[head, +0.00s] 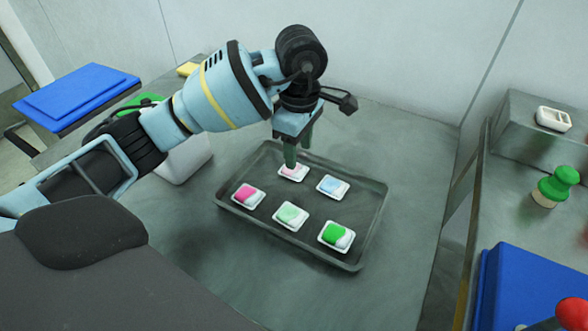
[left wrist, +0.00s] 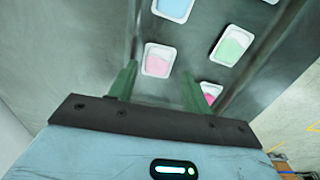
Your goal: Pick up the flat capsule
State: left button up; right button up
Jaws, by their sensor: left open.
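The dark tray (head: 363,205) holds several flat capsules in small white dishes. A pale pink capsule (head: 290,172) is at the back, a light blue one (head: 333,187) right of it, a bright pink one (head: 246,193) at the left, a pale green one (head: 289,213) in the middle and a green-and-white one (head: 335,234) at the front right. My left gripper (head: 298,155) points down, open, just above the pale pink capsule and partly covers it. In the left wrist view, this pink capsule (left wrist: 157,63) shows between the open fingers (left wrist: 158,72). My right gripper is out of view.
A green-topped stamp-like object (head: 556,187) and a white dish (head: 553,118) are on the right-hand surfaces, with a blue bin (head: 520,290) in front. A blue box (head: 78,92) is far left. The table right of the tray is clear.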

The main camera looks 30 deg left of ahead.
aim_at(297, 169)
pick_arm(q)
jog(key=f, duration=0.5)
jog(key=shift+a, duration=0.2)
jog(key=c, duration=0.7)
jog(key=shift+r, duration=0.4)
jog(key=r, duration=0.2)
jog(key=shift+s+r, duration=0.3)
jog(key=shift+r, duration=0.05)
jog(key=s+a, duration=0.1)
jog(key=s, duration=0.4)
jog(key=s+r, duration=0.1)
jog(key=s, duration=0.4)
jog(key=s+a, duration=0.1)
jog(key=s, duration=0.4)
jog(key=shift+s+a+r+b, duration=0.1)
jog(key=shift+a+r+b, duration=0.1)
jog(key=shift+a+b, duration=0.2)
